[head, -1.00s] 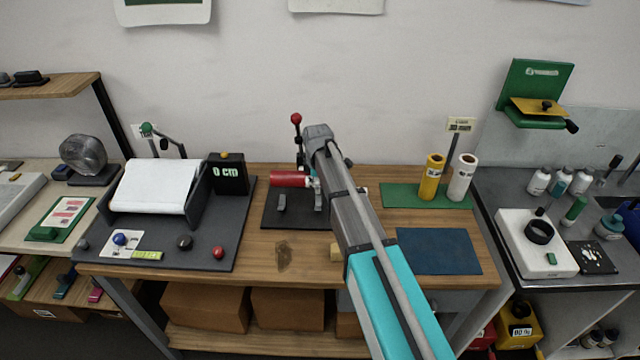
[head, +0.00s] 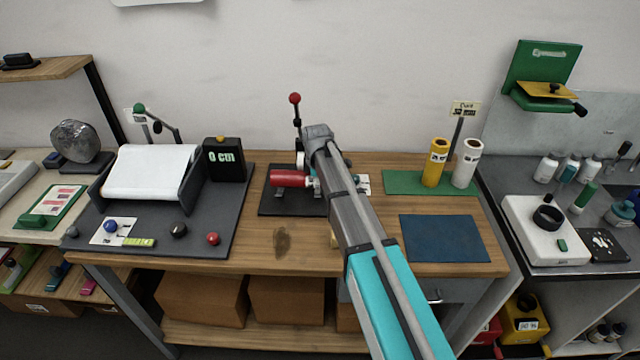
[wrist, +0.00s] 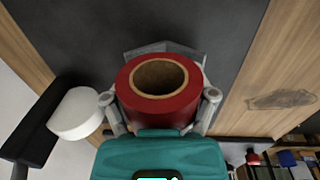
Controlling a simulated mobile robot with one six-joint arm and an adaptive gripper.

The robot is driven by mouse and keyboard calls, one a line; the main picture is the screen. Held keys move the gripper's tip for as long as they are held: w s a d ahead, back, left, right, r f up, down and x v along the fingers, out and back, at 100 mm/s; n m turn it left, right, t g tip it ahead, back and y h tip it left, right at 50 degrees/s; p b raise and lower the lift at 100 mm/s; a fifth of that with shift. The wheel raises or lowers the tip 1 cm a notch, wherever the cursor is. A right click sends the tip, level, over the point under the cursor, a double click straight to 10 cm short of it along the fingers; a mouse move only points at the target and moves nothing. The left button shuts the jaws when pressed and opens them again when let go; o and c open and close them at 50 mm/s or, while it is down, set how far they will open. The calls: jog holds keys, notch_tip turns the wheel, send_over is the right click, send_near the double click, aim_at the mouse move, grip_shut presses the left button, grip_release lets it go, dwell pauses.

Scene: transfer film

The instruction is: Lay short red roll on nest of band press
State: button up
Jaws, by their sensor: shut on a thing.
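The short red roll (head: 290,178) lies on its side over the dark base of the band press (head: 270,203), with its left part showing in the head view. In the wrist view the red roll (wrist: 160,88) shows its open brown core, and my gripper (wrist: 160,105) is shut on it from both sides. A grey angled nest (wrist: 165,48) shows just beyond the roll; I cannot tell whether the roll touches it. The press has an upright post with a red knob (head: 295,98). My arm hides the press's right part in the head view.
A yellow roll (head: 435,163) and a white roll (head: 466,164) stand on a green mat at the right. A blue mat (head: 444,238) lies in front of them. A film unit (head: 150,175) with a display box fills the bench's left side. Bare wood lies between.

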jog(key=shift+f+b, duration=0.45)
jog(key=shift+f, duration=0.15)
jog(key=shift+o, duration=0.5)
jog(key=shift+s+f+b, duration=0.25)
jog(key=shift+f+b, duration=0.1)
jog(key=shift+b, duration=0.1)
jog(key=o, duration=1.2)
jog(key=shift+d, duration=0.1)
jog(key=shift+c, duration=0.2)
jog(key=shift+f, duration=0.1)
